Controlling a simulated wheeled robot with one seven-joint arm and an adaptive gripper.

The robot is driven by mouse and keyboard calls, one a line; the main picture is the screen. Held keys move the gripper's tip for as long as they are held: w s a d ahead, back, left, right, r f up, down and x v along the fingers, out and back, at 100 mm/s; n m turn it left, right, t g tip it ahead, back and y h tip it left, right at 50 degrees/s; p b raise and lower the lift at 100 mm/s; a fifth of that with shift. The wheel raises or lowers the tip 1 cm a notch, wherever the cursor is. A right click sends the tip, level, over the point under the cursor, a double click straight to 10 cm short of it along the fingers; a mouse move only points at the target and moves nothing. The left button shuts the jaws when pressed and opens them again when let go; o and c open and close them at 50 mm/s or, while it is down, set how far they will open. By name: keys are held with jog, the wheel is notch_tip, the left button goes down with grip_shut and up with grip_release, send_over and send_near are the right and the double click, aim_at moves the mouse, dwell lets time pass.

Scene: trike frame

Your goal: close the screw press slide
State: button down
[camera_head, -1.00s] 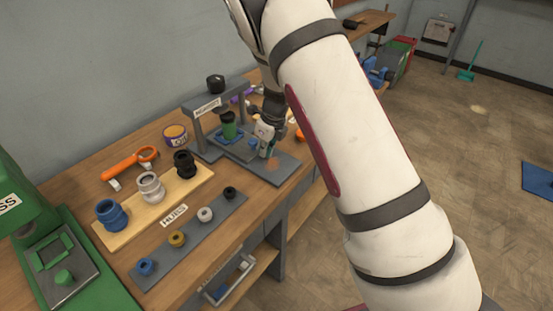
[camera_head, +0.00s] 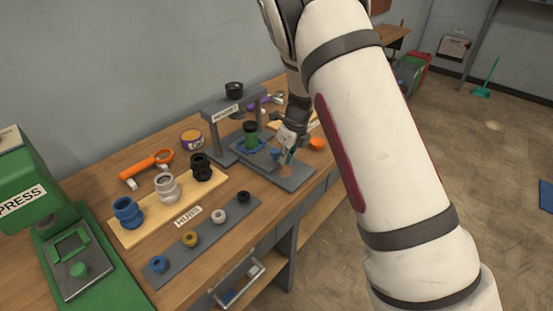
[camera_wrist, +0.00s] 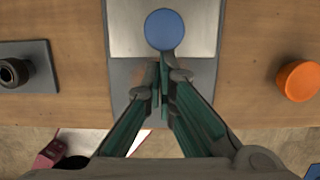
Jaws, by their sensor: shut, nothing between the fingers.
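The grey screw press (camera_head: 208,137) stands on the bench, with a labelled crossbar, a black knob (camera_head: 234,89) on top and a green cylinder (camera_head: 250,132) under the bar. Its slide (camera_head: 260,158) is a pale plate that sticks out from under the frame along the grey base (camera_head: 293,178). A round blue knob (camera_head: 275,154) sits on the slide's outer end; it also shows in the wrist view (camera_wrist: 165,29). My gripper (camera_wrist: 164,76) is shut and empty, its green-sided fingers just beyond the knob on its outer side. I cannot tell whether they touch it.
A green press (camera_head: 35,190) stands at the left. Hub parts lie on a wooden board (camera_head: 133,232) and a grey strip (camera_head: 173,272). An orange round piece (camera_wrist: 299,81) lies beside the base. The bench's front edge is close to my gripper.

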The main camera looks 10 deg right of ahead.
aim_at(266, 163)
jog(key=v, duration=0.8)
jog(key=s+d+t+y, duration=0.1)
jog(key=s+d, duration=0.1)
jog(key=s, duration=0.6)
jog(key=x, duration=0.3)
jog(key=b+x, duration=0.1)
jog(key=x, duration=0.3)
jog(key=b+x, duration=0.1)
jog(key=x, duration=0.2)
jog(key=shift+w+a+f, duration=0.1)
jog(key=shift+w+f, duration=0.05)
jog(key=shift+w, duration=0.2)
jog(key=shift+w+a+r, duration=0.15)
jog(key=shift+w+a, duration=0.25)
jog(key=shift+w, duration=0.1)
jog(key=shift+w+a+r, duration=0.15)
jog(key=shift+w+a, duration=0.3)
jog(key=shift+w, duration=0.05)
jog(key=shift+w+a, duration=0.3)
jog(key=shift+w, duration=0.25)
jog(key=shift+a, duration=0.1)
jog(key=w+a, duration=0.1)
jog(key=w, duration=0.1)
jog(key=w+a+p, duration=0.1)
jog(key=w+a, duration=0.1)
jog(key=shift+w+a, duration=0.15)
jog(key=shift+w, duration=0.25)
